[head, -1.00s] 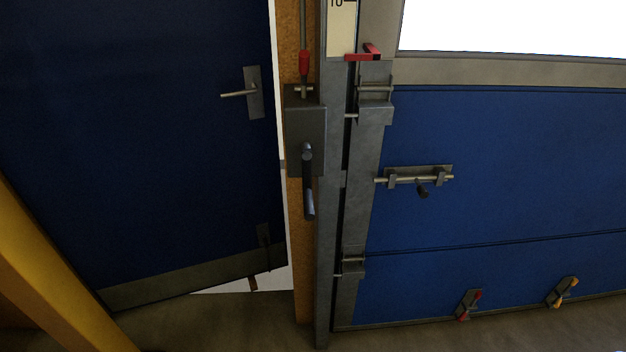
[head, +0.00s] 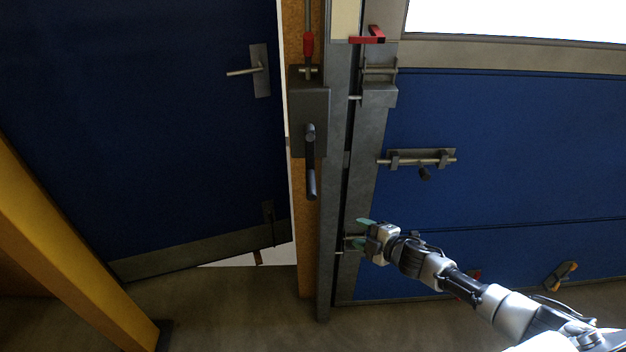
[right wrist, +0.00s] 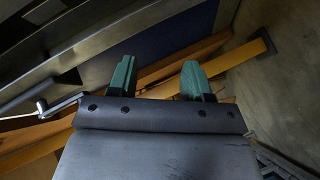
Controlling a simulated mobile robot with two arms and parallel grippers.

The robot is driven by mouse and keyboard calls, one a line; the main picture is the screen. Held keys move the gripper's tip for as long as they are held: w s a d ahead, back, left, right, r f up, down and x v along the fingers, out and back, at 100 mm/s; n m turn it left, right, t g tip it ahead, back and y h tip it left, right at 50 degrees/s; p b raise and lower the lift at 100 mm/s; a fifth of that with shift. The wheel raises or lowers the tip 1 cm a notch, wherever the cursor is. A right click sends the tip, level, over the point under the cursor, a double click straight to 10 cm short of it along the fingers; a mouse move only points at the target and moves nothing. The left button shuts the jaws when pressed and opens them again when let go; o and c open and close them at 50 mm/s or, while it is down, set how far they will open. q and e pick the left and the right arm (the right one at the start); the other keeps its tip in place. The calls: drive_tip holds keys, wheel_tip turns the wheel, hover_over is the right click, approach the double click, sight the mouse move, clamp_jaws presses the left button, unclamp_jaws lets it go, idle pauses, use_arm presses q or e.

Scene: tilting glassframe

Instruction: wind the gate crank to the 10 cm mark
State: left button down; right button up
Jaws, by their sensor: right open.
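The gate crank hangs from a dark grey box (head: 308,110) on the post in the head view. Its dark handle (head: 311,175) points down. A red pointer (head: 368,37) sits beside the cream scale strip (head: 345,15) at the top; no number on the strip is in the picture now. My right gripper (head: 362,232) is below and to the right of the crank handle, in front of the lower gate hinge, apart from the crank. Its green fingers are spread and empty, as the right wrist view (right wrist: 159,78) also shows. My left gripper is not in view.
The blue gate (head: 520,130) with a sliding bolt (head: 420,159) stands at right. A dark blue door (head: 130,120) with a lever handle (head: 245,71) is at left. A yellow post (head: 75,250) stands at the left front. The floor before the crank is clear.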

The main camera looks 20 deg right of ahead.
wheel_tip(320, 180, up, 10)
drive_tip(key=w+a+n+y, duration=0.1)
drive_tip(key=a+n+y, duration=0.15)
drive_tip(key=n, duration=0.25)
drive_tip(key=n+g+y+p, duration=0.1)
drive_tip(key=n+g+y, duration=0.25)
drive_tip(key=n, duration=0.25)
approach(315, 183)
drive_tip(key=p+x, duration=0.2)
drive_tip(key=x, duration=0.8)
drive_tip(key=shift+s+a+f+p, duration=0.1)
drive_tip(key=shift+f+p, duration=0.1)
drive_tip(key=shift+p, duration=0.2)
drive_tip(key=shift+w+a+f, duration=0.2)
drive_tip(key=shift+w+a, duration=0.2)
clamp_jaws()
